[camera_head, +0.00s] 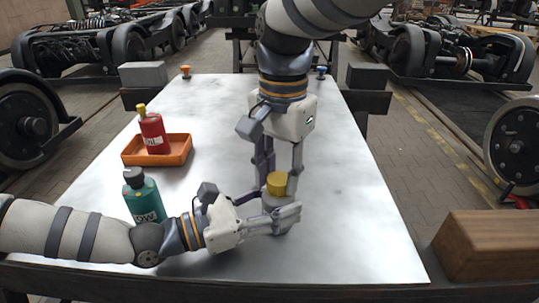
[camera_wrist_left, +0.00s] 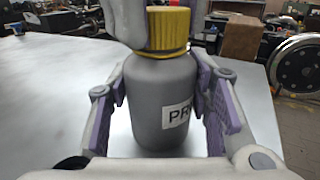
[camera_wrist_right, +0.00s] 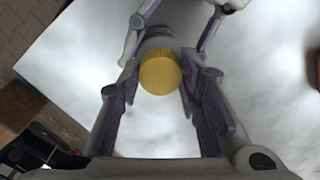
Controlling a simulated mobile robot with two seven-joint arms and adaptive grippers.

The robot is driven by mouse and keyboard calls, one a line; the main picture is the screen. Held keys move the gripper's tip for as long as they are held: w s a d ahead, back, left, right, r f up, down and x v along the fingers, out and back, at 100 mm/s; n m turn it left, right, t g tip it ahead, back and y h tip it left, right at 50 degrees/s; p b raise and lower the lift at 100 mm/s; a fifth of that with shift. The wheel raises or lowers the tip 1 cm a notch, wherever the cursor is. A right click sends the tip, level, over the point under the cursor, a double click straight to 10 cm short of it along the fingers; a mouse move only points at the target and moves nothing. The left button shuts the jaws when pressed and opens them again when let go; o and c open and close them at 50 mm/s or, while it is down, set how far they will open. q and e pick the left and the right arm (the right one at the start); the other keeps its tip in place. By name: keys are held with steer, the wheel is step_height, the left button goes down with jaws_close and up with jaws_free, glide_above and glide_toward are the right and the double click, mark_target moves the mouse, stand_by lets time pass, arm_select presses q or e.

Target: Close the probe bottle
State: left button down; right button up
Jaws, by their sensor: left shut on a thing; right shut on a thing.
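The probe bottle is grey with a partly visible label starting "PR" and stands upright in the left wrist view (camera_wrist_left: 163,112). Its yellow cap (camera_head: 277,184) sits on the bottle's top; whether it is screwed tight cannot be told. My left gripper (camera_head: 284,217) is shut on the bottle's body from the side, low over the table. My right gripper (camera_head: 278,178) comes down from above and is shut on the yellow cap, which also shows in the right wrist view (camera_wrist_right: 160,74). The fingers hide much of the bottle in the head view.
The pale table (camera_head: 340,160) is mostly clear. A teal bottle (camera_head: 144,200) with a dark cap stands beside my left forearm. A red bottle (camera_head: 153,134) with a yellow top stands in an orange tray (camera_head: 178,156). A wooden block (camera_head: 487,245) lies at the right edge.

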steer(key=m, duration=0.4)
steer(key=shift+r, duration=0.15)
steer(key=m, duration=0.6)
steer(key=shift+w+a, duration=0.1)
steer(key=o, duration=0.7)
steer(key=shift+o, duration=0.2)
steer(key=shift+r, duration=2.3)
steer(key=shift+c, duration=0.4)
